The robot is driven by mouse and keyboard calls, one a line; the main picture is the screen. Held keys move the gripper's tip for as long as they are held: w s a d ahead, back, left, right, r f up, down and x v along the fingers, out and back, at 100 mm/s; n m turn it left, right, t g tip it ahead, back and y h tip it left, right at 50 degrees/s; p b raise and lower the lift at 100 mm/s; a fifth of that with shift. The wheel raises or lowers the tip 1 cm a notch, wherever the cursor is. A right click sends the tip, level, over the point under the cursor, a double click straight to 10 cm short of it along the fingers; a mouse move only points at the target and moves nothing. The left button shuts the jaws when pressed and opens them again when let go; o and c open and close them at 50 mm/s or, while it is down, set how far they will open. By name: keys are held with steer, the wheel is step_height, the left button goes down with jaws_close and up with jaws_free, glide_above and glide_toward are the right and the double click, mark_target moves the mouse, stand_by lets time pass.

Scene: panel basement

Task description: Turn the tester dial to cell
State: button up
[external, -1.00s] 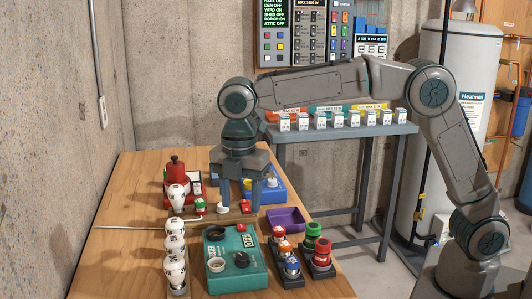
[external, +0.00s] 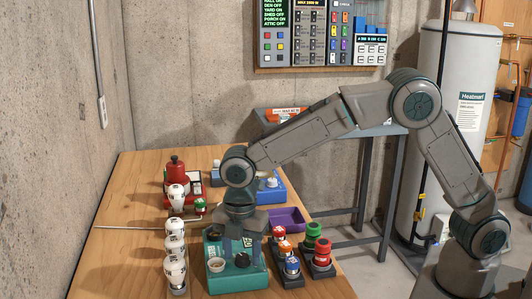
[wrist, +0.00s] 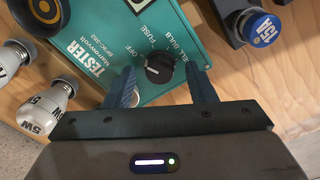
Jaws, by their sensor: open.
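The teal tester (external: 218,284) lies on the wooden table, and its label reads TESTER in the wrist view (wrist: 95,45). Its black round dial (wrist: 159,68) has a small white mark, with OFF, FUSE, CELL and BULB printed around it; I cannot tell which label the mark points at. My gripper (wrist: 160,72) is open, with one blue finger on each side of the dial; touching or apart is unclear. In the external view my gripper (external: 241,250) is low over the tester, partly hiding its far side.
White bulbs (external: 174,245) stand in a row left of the tester. Red, blue and green fuse holders (external: 291,266) stand close on its right. A purple tray (external: 287,218), a blue device (external: 270,190) and a red device (external: 175,170) are farther back.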

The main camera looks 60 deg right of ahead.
steer(key=shift+c, duration=0.2)
steer(key=c, duration=0.9)
